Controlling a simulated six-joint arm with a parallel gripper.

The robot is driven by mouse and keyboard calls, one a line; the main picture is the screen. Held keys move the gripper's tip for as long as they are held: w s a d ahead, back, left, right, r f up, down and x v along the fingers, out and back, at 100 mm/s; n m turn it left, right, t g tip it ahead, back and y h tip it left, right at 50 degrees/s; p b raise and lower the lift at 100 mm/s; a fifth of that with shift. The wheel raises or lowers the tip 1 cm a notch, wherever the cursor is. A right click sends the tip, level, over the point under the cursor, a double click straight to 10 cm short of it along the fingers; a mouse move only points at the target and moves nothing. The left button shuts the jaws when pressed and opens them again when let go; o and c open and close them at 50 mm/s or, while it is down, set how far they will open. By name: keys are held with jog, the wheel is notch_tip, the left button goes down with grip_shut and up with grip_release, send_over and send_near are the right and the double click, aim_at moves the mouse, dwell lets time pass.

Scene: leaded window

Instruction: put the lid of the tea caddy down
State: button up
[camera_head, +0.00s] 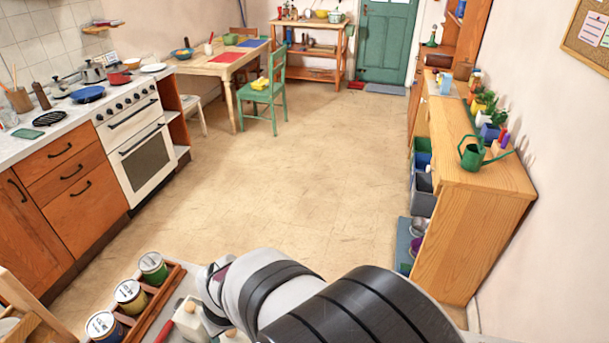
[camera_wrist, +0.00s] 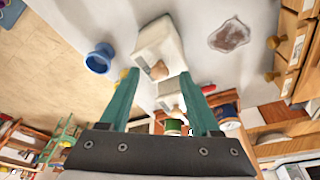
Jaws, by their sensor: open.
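In the wrist view a white, box-like piece (camera_wrist: 165,38) with a round wooden knob lies on the pale worktop. A second white piece with a wooden knob (camera_wrist: 167,102) is nearer my gripper's palm. I cannot tell for certain which is the tea caddy and which its loose lid. My gripper (camera_wrist: 159,73) has green fingers spread apart, with the first piece's knob between their tips in the picture; I see no grip on it. In the head view white knobbed pieces (camera_head: 188,322) show at the bottom, partly hidden by my arm.
A wooden rack (camera_head: 167,294) holds labelled tins (camera_head: 131,296) at the left of the worktop. A red-handled tool (camera_head: 164,331) lies beside it. In the wrist view a blue cup (camera_wrist: 99,60) stands left, a brown mottled patch (camera_wrist: 230,36) lies right, and knobbed wooden drawers (camera_wrist: 291,48) stand far right.

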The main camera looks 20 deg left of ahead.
jog(key=shift+w+a+f, duration=0.1)
jog(key=shift+a+f, duration=0.05)
jog(key=shift+f, duration=0.4)
grip_shut()
